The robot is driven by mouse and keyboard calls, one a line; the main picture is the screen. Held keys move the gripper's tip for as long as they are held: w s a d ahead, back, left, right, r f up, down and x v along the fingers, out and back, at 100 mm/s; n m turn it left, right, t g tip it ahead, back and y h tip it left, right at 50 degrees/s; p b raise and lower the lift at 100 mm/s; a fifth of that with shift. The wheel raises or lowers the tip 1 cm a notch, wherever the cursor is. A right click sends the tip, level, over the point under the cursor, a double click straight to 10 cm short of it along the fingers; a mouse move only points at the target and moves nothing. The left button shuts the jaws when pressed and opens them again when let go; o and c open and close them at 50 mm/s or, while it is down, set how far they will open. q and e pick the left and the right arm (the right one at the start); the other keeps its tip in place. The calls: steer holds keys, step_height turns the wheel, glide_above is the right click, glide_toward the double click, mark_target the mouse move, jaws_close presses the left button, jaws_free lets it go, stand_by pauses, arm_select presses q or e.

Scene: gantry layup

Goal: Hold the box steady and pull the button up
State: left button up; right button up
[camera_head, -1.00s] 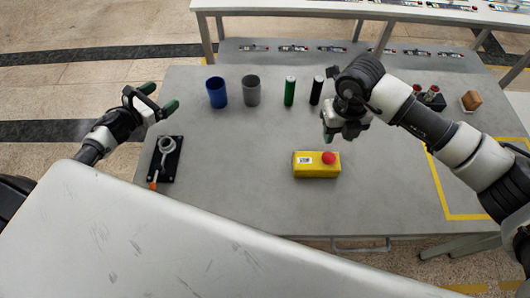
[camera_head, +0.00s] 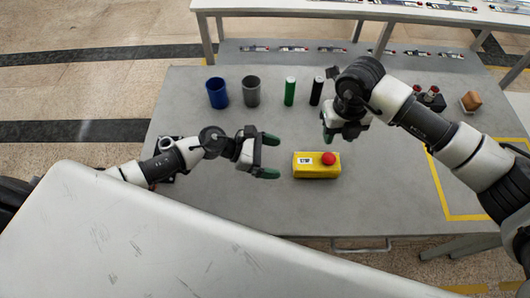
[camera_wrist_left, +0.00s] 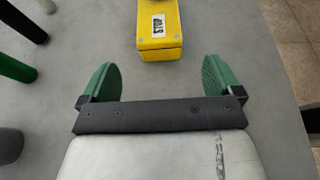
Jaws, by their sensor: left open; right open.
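A yellow box (camera_head: 316,171) with a white label lies on the grey table, and a red button (camera_head: 328,158) sits on its top near the right end. My left gripper (camera_head: 271,156) is open and empty, just left of the box, with its green fingertips pointing at the box's left end. In the left wrist view the box (camera_wrist_left: 158,30) is ahead of the open fingers (camera_wrist_left: 160,82), apart from them; the button is out of that view. My right gripper (camera_head: 328,130) is open above and behind the box, near the button and apart from it.
A blue cup (camera_head: 217,93), a grey cup (camera_head: 251,91), a green cylinder (camera_head: 290,91) and a black cylinder (camera_head: 316,91) stand behind the box. A wooden block (camera_head: 471,101) is at the far right. The table (camera_head: 250,215) in front of the box is clear.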

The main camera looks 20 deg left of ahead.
mark_target(294, 162)
arm_select(q)
steer(key=x, duration=0.9)
